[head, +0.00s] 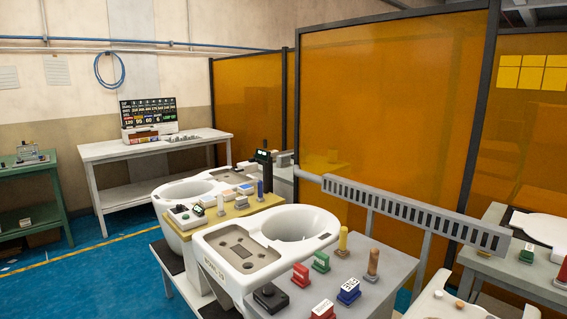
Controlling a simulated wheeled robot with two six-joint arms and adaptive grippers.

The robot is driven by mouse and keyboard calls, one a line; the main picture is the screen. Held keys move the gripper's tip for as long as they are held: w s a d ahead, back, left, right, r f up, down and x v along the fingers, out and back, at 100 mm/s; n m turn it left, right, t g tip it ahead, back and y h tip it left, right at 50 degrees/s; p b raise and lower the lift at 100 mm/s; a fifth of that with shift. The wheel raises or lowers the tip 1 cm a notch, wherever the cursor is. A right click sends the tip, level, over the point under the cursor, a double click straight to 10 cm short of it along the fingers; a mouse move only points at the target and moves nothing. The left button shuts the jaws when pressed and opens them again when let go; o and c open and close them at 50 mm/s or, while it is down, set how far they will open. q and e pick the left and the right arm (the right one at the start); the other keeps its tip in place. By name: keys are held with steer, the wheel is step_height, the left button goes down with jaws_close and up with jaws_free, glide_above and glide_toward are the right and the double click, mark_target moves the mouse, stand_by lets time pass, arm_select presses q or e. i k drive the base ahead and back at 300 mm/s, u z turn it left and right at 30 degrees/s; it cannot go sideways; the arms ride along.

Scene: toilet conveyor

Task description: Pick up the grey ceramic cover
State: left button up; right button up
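I cannot clearly make out a grey ceramic cover. A pale, flat rounded piece (541,228) lies on the table at the right edge; it looks lid-like, but I cannot tell if it is the cover. Another pale ceramic piece (455,306) is cut off by the bottom edge at the right. A white toilet body (228,246) with an open round bowl stands in the middle, and a second toilet (180,190) stands behind it. Neither of my grippers is in view.
A grey bench (385,290) beside the front toilet holds red, green and blue blocks and upright handles. A slotted grey rail (400,208) runs behind it. Orange screens (385,110) close off the back. A white table (125,150) stands far left. Blue floor (95,285) is clear at left.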

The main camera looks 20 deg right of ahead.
mark_target(285, 161)
steer(key=u, duration=0.4)
steer(key=i, duration=0.85)
steer(key=u, duration=0.55)
steer(key=i, duration=2.95)
steer(key=z, duration=1.5)
steer(key=i, duration=0.8)
steer(key=z, duration=1.1)
steer(key=i, duration=0.3)
steer(key=z, duration=0.15)
steer(key=k, duration=0.5)
steer(key=u, duration=2.05)
